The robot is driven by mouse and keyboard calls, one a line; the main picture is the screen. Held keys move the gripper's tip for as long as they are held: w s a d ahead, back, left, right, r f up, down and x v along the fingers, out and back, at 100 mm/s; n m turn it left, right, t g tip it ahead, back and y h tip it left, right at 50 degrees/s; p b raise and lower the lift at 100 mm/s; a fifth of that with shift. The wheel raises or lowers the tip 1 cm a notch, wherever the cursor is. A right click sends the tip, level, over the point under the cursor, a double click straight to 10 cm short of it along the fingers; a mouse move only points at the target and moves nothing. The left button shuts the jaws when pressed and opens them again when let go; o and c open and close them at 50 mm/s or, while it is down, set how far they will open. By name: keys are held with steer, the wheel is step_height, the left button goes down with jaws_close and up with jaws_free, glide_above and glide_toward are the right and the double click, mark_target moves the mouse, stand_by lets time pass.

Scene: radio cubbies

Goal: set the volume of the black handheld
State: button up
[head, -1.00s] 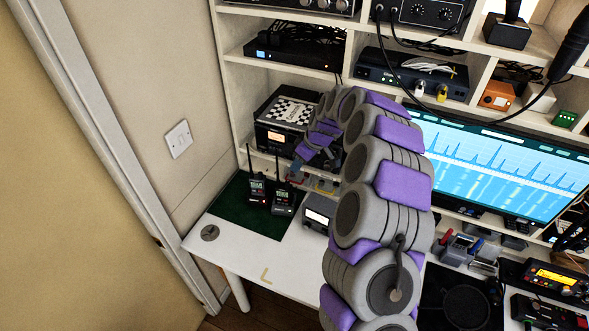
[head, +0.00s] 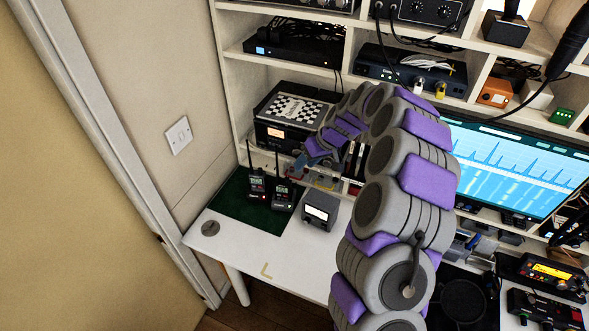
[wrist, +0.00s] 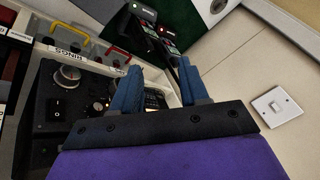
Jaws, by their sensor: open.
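Two dark handheld radios with antennas and lit screens stand on a green mat (head: 232,203): a left one (head: 257,184) and a right one (head: 283,196). I cannot tell which one the task means by the black handheld. Their tops, with small red and green lights, also show at the top of the wrist view, as one handheld (wrist: 143,14) and another (wrist: 168,42). Their knobs are too small to make out. My gripper (head: 303,163) is open and empty, above and to the right of the handhelds in the head view. Its blue fingers (wrist: 159,66) point toward them, touching neither.
A grey box with a lit display (head: 319,211) stands right of the mat. A black radio (head: 285,125) sits in the cubby behind; its knob (wrist: 68,76) is close in the wrist view. Drawers with coloured handles (wrist: 70,28) lie below.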

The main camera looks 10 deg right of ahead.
mark_target(287, 181)
steer(key=s+d+f+m+t+y, duration=0.1)
steer(key=s+d+f+m+t, duration=0.1)
steer(key=m, duration=0.8)
steer(key=s+d+f+m+t+y+p, duration=0.1)
steer(key=d+f+m+t+y, duration=0.1)
steer(key=m, duration=0.8)
steer(key=s+d+f+m+t+y, duration=0.1)
steer(key=s+d+f+m+t, duration=0.1)
steer(key=m, duration=0.8)
steer(key=shift+s+d+f+t, duration=0.2)
steer(key=shift+s+f+t, duration=0.1)
steer(key=shift+s+f, duration=0.1)
steer(key=shift+d+f+m, duration=0.1)
steer(key=shift+d+m, duration=0.1)
steer(key=shift+m, duration=0.4)
steer(key=shift+w+m+t, duration=0.1)
steer(key=shift+m+t, duration=0.2)
steer(key=shift+w+a+f, duration=0.2)
steer(key=shift+w, duration=0.05)
steer(key=b+x, duration=0.2)
steer(key=x, duration=1.4)
steer(key=shift+a+b, duration=0.3)
steer(key=shift+b, duration=0.1)
jaws_close()
